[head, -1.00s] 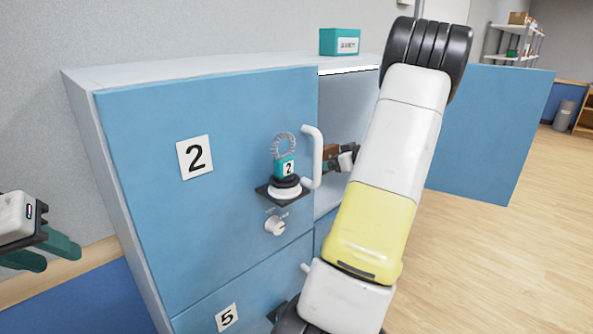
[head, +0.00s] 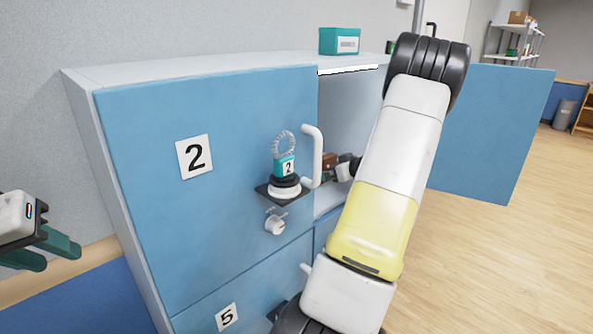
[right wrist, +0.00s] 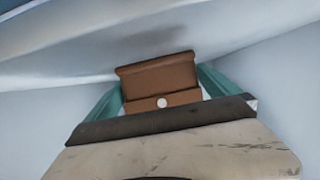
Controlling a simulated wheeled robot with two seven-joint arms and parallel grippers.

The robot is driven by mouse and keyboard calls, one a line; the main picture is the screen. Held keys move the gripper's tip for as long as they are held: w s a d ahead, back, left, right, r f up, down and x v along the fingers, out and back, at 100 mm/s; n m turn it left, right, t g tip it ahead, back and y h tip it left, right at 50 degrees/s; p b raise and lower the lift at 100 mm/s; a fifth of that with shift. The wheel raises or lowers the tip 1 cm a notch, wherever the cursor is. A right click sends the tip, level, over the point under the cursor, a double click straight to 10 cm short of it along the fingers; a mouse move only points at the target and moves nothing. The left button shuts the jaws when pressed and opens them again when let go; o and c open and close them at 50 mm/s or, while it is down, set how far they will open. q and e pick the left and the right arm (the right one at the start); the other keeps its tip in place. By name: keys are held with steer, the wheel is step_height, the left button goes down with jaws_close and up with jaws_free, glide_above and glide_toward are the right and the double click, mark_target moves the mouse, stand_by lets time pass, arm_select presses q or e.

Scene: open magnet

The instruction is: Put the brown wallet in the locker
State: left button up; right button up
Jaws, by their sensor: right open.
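The brown wallet (right wrist: 158,76) stands between the two green fingers of my right gripper (right wrist: 160,92) in the right wrist view. The jaws are open around it, with pale surfaces close behind. In the head view a small part of the wallet (head: 329,160) shows inside the open locker compartment (head: 345,112), just right of the white handle. My right arm reaches into that compartment and hides much of it. My left gripper (head: 42,254) is at the far left, open and empty, apart from the locker.
The open blue door (head: 490,130) stands to the right. A teal box (head: 340,41) sits on top of the locker. Clear wooden floor lies right.

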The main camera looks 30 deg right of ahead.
steer(key=v, duration=1.2)
steer(key=shift+r, duration=0.1)
